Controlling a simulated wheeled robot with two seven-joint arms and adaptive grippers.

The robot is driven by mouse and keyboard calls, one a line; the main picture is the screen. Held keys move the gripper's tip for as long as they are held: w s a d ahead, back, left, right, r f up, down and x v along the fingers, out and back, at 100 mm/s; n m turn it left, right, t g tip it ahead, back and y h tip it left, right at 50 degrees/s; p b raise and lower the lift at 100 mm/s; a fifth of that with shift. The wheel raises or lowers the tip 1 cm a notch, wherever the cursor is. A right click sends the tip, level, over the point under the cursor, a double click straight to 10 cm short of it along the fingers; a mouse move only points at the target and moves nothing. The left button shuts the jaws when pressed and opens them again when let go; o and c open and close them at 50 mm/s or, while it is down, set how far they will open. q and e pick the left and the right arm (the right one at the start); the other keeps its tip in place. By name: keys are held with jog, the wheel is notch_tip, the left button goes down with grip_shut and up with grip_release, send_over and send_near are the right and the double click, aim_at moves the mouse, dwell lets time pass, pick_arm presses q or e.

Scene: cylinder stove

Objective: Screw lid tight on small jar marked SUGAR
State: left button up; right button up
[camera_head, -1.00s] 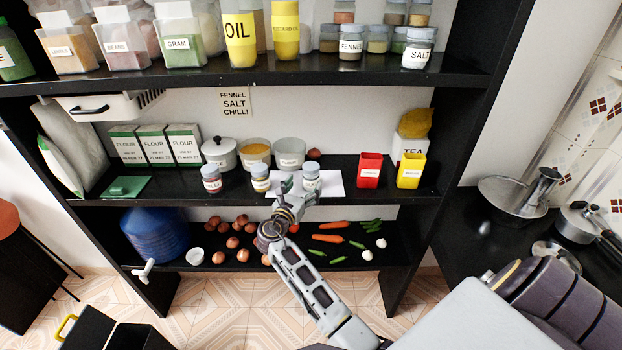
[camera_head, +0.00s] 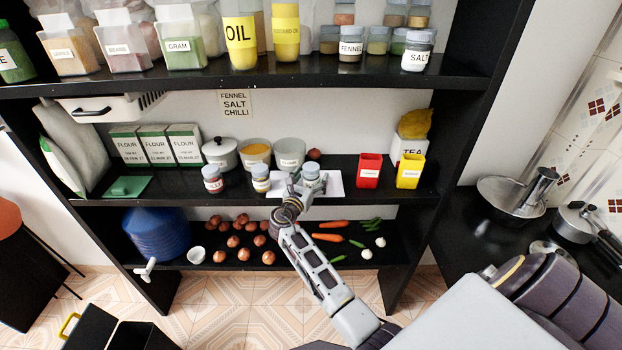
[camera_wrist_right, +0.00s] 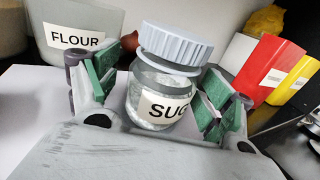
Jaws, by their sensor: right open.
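The small SUGAR jar (camera_head: 311,173) stands on a white sheet on the middle shelf. In the right wrist view the jar (camera_wrist_right: 160,100) is clear glass with a white "SUG..." label, partly hidden at its right. Its ridged grey-blue lid (camera_wrist_right: 175,45) sits on top, with a pale rim showing beneath it. My right gripper (camera_head: 301,187) is at the jar. In the wrist view the green-padded fingers of the right gripper (camera_wrist_right: 158,95) are open, one on each side of the jar below the lid. I cannot tell whether they touch the glass. My left gripper is not in view.
Two similar small jars (camera_head: 212,179) (camera_head: 261,178) stand to the left on the same shelf. A FLOUR tub (camera_head: 289,152) is behind the SUGAR jar. Red (camera_head: 369,170) and yellow (camera_head: 410,170) boxes stand to the right. The upper shelf (camera_head: 300,77) runs overhead.

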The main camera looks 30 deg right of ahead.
aim_at(311, 166)
dwell(0.3)
jog(key=c, duration=1.3)
jog(key=shift+o, duration=0.2)
jog(key=shift+r, duration=0.15)
jog(key=shift+r, duration=4.9)
jog(key=o, duration=0.6)
jog(key=shift+c, duration=0.2)
jog(key=c, duration=0.9)
jog(key=shift+o, duration=0.2)
